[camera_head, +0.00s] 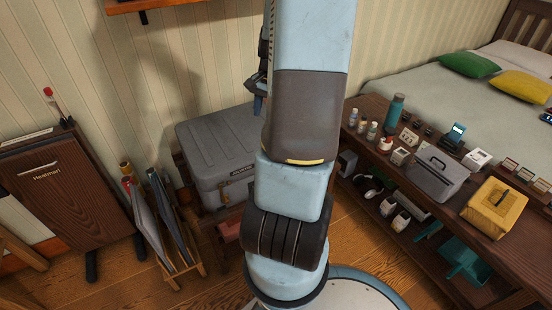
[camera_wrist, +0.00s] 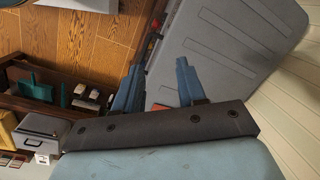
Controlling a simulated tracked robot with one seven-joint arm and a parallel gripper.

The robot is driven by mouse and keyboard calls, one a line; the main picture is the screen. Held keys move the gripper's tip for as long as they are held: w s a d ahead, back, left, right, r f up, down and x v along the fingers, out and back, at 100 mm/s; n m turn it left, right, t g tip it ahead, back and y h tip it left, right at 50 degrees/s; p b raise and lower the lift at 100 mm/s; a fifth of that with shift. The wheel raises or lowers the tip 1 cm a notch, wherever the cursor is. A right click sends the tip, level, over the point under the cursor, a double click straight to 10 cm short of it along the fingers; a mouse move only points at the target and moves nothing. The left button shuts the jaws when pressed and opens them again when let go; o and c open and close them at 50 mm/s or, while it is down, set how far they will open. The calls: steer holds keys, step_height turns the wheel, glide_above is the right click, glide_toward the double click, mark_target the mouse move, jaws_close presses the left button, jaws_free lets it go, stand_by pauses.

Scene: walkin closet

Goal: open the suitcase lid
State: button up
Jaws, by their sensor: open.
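The grey suitcase (camera_head: 215,150) stands against the striped wall on a low dark wooden support, left of my arm in the head view. Its ribbed lid looks shut, and my arm hides its right side. In the wrist view the grey ribbed lid (camera_wrist: 228,45) fills the upper middle and right. My gripper (camera_wrist: 158,84) is open and empty, its two blue fingers apart at the suitcase's edge. The right finger overlaps the lid in the picture; I cannot tell whether it touches. In the head view only a small part of the gripper (camera_head: 257,95) shows beside my arm.
A low wooden bench (camera_head: 375,108) at right holds bottles, a grey box (camera_head: 437,175) and a yellow box (camera_head: 495,208). A rack with folders (camera_head: 165,225) and a dark wooden cabinet (camera_head: 62,195) stand at left. A shelf (camera_head: 150,5) hangs above. Some wooden floor is clear.

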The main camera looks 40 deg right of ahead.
steer(key=s+d+f+m+t+y, duration=0.1)
steer(key=s+d+f+m, duration=0.15)
steer(key=d+f, duration=0.3)
steer(key=s+d+f+m+t+y, duration=0.1)
steer(key=s+d+f+m, duration=0.1)
steer(key=d+f+m, duration=0.4)
steer(key=shift+n, duration=0.95)
steer(key=x, duration=0.4)
steer(key=a+x, duration=0.1)
steer(key=x, duration=0.9)
steer(key=shift+s+a, duration=0.25)
steer(key=shift+a, duration=0.2)
steer(key=shift+c, duration=0.3)
jaws_close()
